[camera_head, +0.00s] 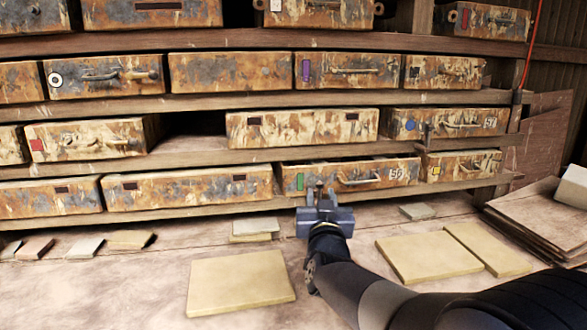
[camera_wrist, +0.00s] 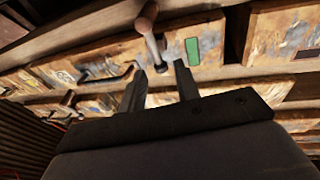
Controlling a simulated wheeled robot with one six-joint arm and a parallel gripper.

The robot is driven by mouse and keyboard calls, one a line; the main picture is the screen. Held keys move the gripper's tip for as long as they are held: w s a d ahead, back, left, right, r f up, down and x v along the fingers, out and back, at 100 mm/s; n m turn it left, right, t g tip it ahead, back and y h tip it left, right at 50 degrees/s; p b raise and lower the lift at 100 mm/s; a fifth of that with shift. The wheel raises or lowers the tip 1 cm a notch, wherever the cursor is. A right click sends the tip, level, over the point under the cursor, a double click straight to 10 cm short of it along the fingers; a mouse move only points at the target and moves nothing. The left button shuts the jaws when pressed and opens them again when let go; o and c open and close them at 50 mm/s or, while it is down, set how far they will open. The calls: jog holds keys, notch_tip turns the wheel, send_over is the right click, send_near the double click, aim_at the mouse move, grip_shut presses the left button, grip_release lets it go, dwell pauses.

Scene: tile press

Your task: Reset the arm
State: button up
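My gripper (camera_head: 321,192) is extended toward the lower shelf row, in front of the drawer with the green tag (camera_head: 300,182). In the wrist view its two dark fingers (camera_wrist: 160,82) stand apart. My dark arm reaches in from the lower right of the head view.
Rusty drawers fill several wooden shelves; the blue-tagged drawer (camera_head: 410,125) is above and the yellow-tagged one (camera_head: 460,165) to the right. Tan slabs (camera_head: 240,283) (camera_head: 428,258) lie on the worktop around my arm. A stack of boards (camera_head: 535,222) stands at the right.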

jog(key=s+f, duration=0.2)
jog(key=s, duration=0.7)
jog(key=w, duration=0.3)
jog(key=w+r, duration=0.1)
jog(key=w, duration=0.3)
jog(key=w+r, duration=0.1)
jog(key=w, duration=0.2)
jog(key=shift+w+r, duration=0.15)
jog(key=shift+w, duration=0.15)
jog(key=shift+w+r+n+p, duration=0.1)
jog(key=shift+w+n+p, duration=0.1)
jog(key=shift+n+p, duration=0.15)
jog(key=shift+s+a+n+y, duration=0.15)
jog(key=shift+a+n+y, duration=0.2)
jog(key=shift+n, duration=0.4)
